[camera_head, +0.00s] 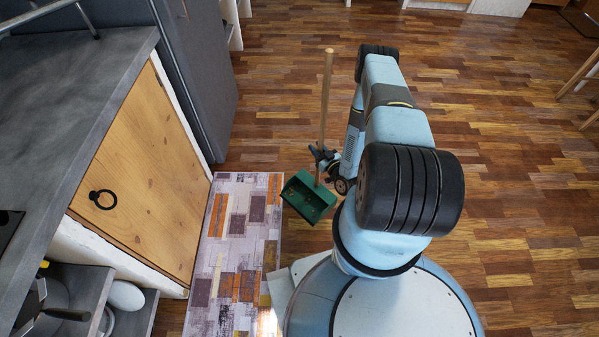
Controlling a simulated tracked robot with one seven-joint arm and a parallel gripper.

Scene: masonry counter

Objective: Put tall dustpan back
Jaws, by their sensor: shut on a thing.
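The tall dustpan (308,199) has a green pan and a long, light wooden handle (326,95) that stands nearly upright. Small bits show inside the pan. My gripper (322,160) is shut on the handle, low down just above the pan. My arm comes from the right and hides part of the gripper and its fingertips. The pan is over the wooden floor by the right edge of the patterned mat; I cannot tell whether it touches the floor.
A grey counter (70,95) with a wooden cabinet door (145,170) runs along the left. A tall dark grey cabinet (200,70) stands beyond it. The patterned mat (245,215) lies before the counter. Open wooden floor (500,150) spreads to the right and back.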

